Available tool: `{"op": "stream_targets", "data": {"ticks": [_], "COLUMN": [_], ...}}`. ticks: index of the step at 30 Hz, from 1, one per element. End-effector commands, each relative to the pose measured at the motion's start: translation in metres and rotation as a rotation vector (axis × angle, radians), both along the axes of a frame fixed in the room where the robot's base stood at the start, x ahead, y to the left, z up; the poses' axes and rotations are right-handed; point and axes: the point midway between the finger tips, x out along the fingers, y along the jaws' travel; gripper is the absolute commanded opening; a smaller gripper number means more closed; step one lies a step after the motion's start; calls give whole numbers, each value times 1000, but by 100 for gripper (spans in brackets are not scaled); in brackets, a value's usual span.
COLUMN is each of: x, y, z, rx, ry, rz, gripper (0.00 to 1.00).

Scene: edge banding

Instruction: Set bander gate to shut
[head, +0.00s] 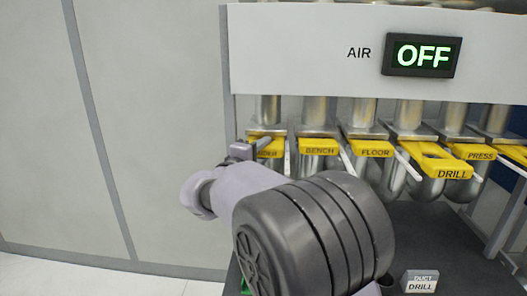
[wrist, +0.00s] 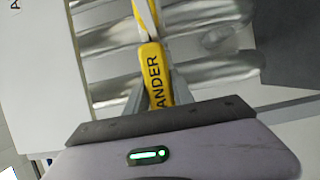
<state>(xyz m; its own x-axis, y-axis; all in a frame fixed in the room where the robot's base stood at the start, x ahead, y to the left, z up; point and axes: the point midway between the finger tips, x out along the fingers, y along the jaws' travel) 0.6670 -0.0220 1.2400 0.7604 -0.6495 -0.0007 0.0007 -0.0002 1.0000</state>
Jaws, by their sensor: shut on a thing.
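The yellow bander gate (head: 270,149) is at the left end of the row of gates in the head view, its label partly hidden by my gripper (head: 243,150). In the wrist view the yellow bander gate (wrist: 154,70) runs up between the two grey fingers of my gripper (wrist: 157,88), with the letters "ANDER" readable. My gripper is shut on it. How far the gate sits in its slot is hard to tell.
To the right are the yellow bench (head: 318,150), floor (head: 372,152), drill (head: 443,164) and press (head: 474,152) gates on metal pipes. The drill gate sticks out further. A display (head: 422,55) reads AIR OFF. A small "DUCT DRILL" sign (head: 420,281) stands below.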

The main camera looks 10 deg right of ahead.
Motion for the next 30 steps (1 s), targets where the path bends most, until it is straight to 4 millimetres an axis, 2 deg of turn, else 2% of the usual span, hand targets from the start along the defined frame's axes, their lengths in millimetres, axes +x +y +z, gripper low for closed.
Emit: {"op": "stream_targets", "data": {"ticks": [3, 6, 15, 16, 18, 19, 30], "x": [18, 28, 30, 30, 30, 30, 25], "y": [-6, -10, -10, -10, -10, -10, -4], "z": [0, 1, 2, 2, 2, 2, 2], "rx": [-1, 0, 0, 0, 0, 0, -1], "ry": [-2, -3, -4, -4, -4, -4, -2], "rz": [-1, -1, 2, 2, 2, 1, 2], "gripper": [0, 0, 0, 35, 49, 51, 51]}}
